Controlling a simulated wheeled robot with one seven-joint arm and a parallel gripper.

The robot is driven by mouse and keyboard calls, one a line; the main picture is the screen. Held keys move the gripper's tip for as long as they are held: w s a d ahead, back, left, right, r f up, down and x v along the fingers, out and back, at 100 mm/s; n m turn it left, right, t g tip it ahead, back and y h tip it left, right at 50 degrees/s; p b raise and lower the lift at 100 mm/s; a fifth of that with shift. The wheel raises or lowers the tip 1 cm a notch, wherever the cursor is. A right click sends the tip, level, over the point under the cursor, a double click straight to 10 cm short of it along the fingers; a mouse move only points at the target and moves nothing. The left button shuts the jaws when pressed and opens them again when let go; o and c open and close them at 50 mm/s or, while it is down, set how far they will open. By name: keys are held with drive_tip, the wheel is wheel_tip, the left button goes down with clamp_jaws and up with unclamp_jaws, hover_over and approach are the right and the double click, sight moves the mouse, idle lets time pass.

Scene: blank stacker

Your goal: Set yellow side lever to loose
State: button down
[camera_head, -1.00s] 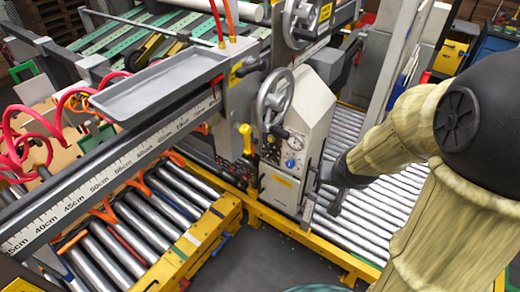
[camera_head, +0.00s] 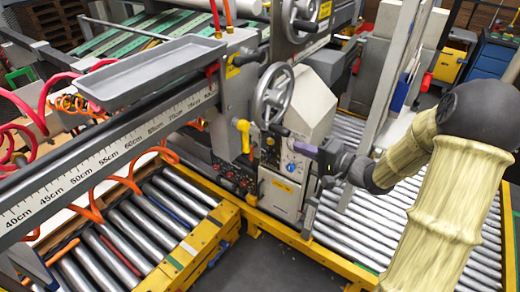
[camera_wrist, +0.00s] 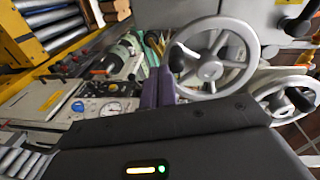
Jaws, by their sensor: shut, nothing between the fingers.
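The yellow side lever (camera_head: 243,135) is on the side of the grey machine column in the head view, left of the handwheel. Its bent grip is at the top and its stem points down. My gripper (camera_head: 296,147) is in front of the machine's control panel, right of the lever and apart from it. Its purple fingers are closed together and empty; they also show in the wrist view (camera_wrist: 158,87). I cannot clearly make out the lever in the wrist view.
A spoked handwheel (camera_head: 273,94) with a dark knob is close to my fingers; another wheel is above it. The panel has a gauge (camera_wrist: 112,107) and a blue knob (camera_wrist: 78,106). Yellow-framed roller conveyors (camera_head: 205,240) run on both sides. A grey tray (camera_head: 150,73) sits on the ruled beam.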

drive_tip(key=shift+s+a+r+g+y, duration=0.1)
drive_tip(key=shift+s+r+g+y, duration=0.1)
drive_tip(key=shift+s+y, duration=0.25)
drive_tip(key=shift+s+a+r+g+y, duration=0.1)
drive_tip(key=shift+s+g+y, duration=0.15)
drive_tip(key=shift+y, duration=0.3)
drive_tip(key=w+a+p, duration=0.2)
drive_tip(key=a, duration=0.9)
drive_tip(key=shift+a, duration=0.15)
drive_tip(key=shift+w+f, duration=0.1)
drive_tip(key=shift+p, duration=0.4)
drive_tip(key=shift+m+p, duration=0.35)
drive_tip(key=shift+m, duration=0.15)
